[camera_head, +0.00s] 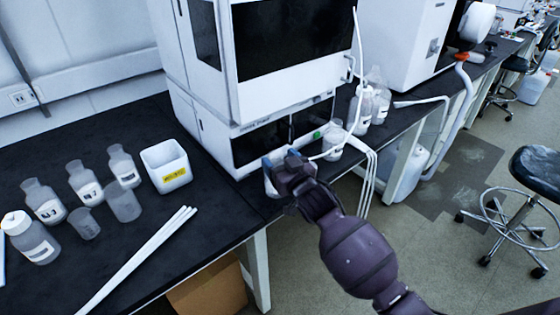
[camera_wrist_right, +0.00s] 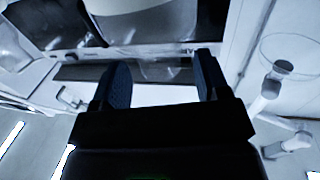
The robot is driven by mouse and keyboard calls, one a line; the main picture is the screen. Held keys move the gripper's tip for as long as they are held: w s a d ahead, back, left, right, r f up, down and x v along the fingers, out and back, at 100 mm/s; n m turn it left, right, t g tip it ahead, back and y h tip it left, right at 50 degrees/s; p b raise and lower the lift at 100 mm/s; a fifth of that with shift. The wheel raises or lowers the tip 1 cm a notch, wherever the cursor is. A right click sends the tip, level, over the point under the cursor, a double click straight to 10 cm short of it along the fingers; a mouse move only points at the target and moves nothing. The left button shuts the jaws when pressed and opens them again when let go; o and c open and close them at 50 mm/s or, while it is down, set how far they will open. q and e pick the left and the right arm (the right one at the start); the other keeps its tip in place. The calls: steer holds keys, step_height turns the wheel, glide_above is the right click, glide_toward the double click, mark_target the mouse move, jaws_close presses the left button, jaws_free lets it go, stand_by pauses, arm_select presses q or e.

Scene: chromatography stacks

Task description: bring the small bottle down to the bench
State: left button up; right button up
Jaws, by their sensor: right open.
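My right gripper (camera_head: 280,158) is at the front edge of the bench, before the lower part of the white chromatography stack (camera_head: 290,130). Its blue fingers are apart; in the right wrist view the gripper (camera_wrist_right: 163,80) is open, with nothing clearly held. A whitish vessel (camera_head: 270,187), perhaps the small bottle, stands low beside the gripper on the bench and is partly hidden by it. A pale rounded vessel (camera_wrist_right: 150,22) shows beyond the fingertips in the wrist view. I cannot tell if these are the same thing. My left gripper is out of view.
Several labelled bottles (camera_head: 85,184), a white box (camera_head: 166,165) and white rods (camera_head: 140,258) are on the black bench (camera_head: 205,215) at left. Clear bottles (camera_head: 361,108) and a beaker (camera_head: 333,143) stand right of the gripper, near white tubes (camera_head: 369,180). A stool (camera_head: 537,168) stands at right.

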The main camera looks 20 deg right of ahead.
steer(key=s+d+p, duration=0.1)
steer(key=s, duration=1)
steer(key=shift+s+d, duration=0.3)
steer(key=shift+d, duration=0.1)
steer(key=shift+f, duration=0.1)
steer(key=s+d+f+g+h, duration=0.1)
steer(key=s+d+f+g, duration=0.1)
steer(key=s+f, duration=0.6)
steer(key=s+d+f+g+h, duration=0.1)
steer(key=s+f+g, duration=0.4)
steer(key=s, duration=1.2)
step_height(320, 180, down, 4)
steer(key=shift+d+m+h, duration=0.3)
steer(key=shift+d+h, duration=0.1)
steer(key=shift+d, duration=0.45)
steer(key=shift+p, duration=0.3)
